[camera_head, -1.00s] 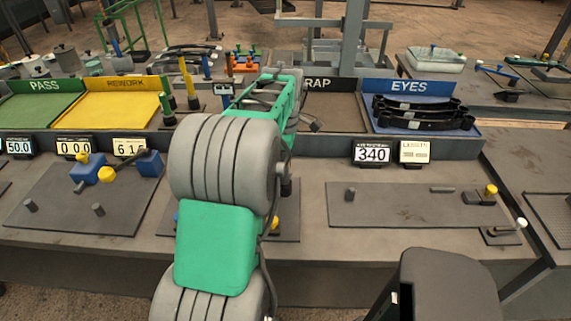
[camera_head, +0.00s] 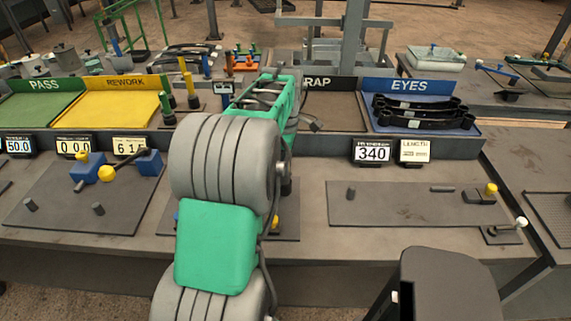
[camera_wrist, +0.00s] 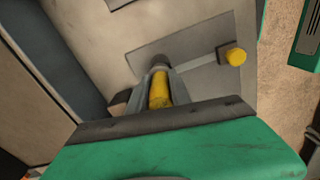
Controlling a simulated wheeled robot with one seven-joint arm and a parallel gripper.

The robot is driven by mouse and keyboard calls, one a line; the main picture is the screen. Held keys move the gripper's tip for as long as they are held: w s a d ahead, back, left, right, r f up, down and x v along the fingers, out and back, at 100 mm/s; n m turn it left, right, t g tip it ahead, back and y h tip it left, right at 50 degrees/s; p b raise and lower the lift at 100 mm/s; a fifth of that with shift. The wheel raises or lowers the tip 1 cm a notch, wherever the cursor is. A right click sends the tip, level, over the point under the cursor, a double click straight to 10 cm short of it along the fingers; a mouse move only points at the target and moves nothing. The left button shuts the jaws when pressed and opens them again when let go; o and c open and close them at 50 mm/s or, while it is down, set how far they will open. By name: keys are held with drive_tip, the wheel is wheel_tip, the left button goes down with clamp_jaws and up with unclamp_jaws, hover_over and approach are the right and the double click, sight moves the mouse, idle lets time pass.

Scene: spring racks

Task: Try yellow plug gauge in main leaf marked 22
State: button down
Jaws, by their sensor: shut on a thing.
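In the wrist view, my gripper (camera_wrist: 162,76) is shut on a yellow cylinder (camera_wrist: 160,92), which looks like the yellow plug gauge. Its far end points toward a dark grey plate (camera_wrist: 165,50) on the bench. I cannot tell whether that end touches anything or sits inside an eye. A yellow knob (camera_wrist: 236,57) on a grey bar lies to the right of the fingers. In the head view my own arm hides the gripper and the gauge. No leaf marked 22 can be made out in either view.
Black leaves lie in the blue EYES tray (camera_head: 467,120). The yellow REWORK tray (camera_head: 90,118) and green PASS tray (camera_head: 20,118) are at the left. Upright coloured gauges (camera_head: 187,82) stand beside REWORK. A fixture plate (camera_head: 385,212) with a yellow knob lies at the right.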

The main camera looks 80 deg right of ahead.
drive_tip(key=shift+r+p, duration=1.2)
drive_tip(key=shift+r, duration=0.3)
drive_tip(key=shift+r+p, duration=1.55)
drive_tip(key=shift+r, duration=0.45)
